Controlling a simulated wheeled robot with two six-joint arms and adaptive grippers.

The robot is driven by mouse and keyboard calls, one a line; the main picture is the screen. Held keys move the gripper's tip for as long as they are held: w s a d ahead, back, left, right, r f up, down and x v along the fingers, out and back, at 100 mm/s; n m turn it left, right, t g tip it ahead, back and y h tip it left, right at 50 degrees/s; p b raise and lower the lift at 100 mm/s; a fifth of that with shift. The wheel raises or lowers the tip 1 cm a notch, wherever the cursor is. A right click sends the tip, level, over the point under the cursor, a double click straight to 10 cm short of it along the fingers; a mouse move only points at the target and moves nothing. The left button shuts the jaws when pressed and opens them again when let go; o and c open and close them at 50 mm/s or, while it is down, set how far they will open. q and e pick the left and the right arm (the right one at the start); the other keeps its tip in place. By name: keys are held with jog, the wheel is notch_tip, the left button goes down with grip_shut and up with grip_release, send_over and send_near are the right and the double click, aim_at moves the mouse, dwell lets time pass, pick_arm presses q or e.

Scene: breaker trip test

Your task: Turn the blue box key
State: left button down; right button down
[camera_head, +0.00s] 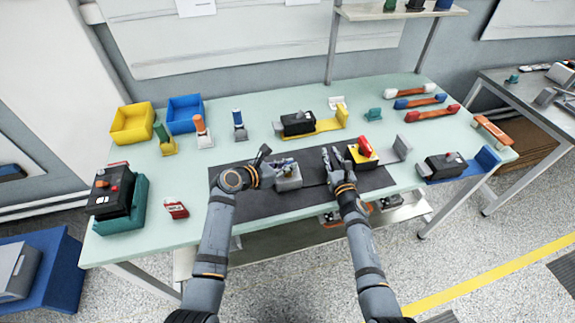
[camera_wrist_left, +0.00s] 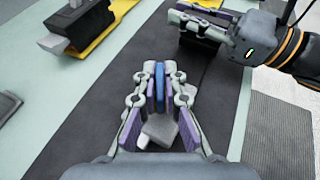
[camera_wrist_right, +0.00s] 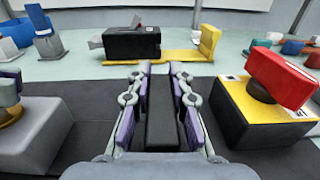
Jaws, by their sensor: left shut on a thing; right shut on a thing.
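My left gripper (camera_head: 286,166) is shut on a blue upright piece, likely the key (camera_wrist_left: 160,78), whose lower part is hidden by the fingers. A grey box (camera_head: 289,183) sits right under it on the dark mat; its grey top also shows in the left wrist view (camera_wrist_left: 160,129). My right gripper (camera_head: 331,158) is to the right of that box, beside a yellow box (camera_head: 367,161) with a red key (camera_head: 365,146). It is shut on a dark grey bar (camera_wrist_right: 161,115) in the right wrist view. The grey box also stands at left there (camera_wrist_right: 38,135).
A black device on a yellow bracket (camera_head: 298,124) stands behind the grippers. Yellow and blue bins (camera_head: 131,123) (camera_head: 185,113) are at the back left. A black device in a teal holder (camera_head: 111,195) stands far left. Red and blue handled bars lie at the right (camera_head: 432,114) (camera_head: 420,102).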

pick_arm(q)
jog(key=shift+m+g, duration=0.4)
pick_arm(e)
jog(key=shift+r, duration=0.1)
pick_arm(q)
jog(key=shift+f+m+g+h, duration=0.1)
jog(key=shift+m+g+h, duration=1.5)
jog(key=shift+m+g, duration=1)
jog(key=shift+s, duration=0.1)
jog(key=c, duration=1.5)
grip_release()
jog(key=shift+o, duration=0.2)
jog(key=v, duration=1.2)
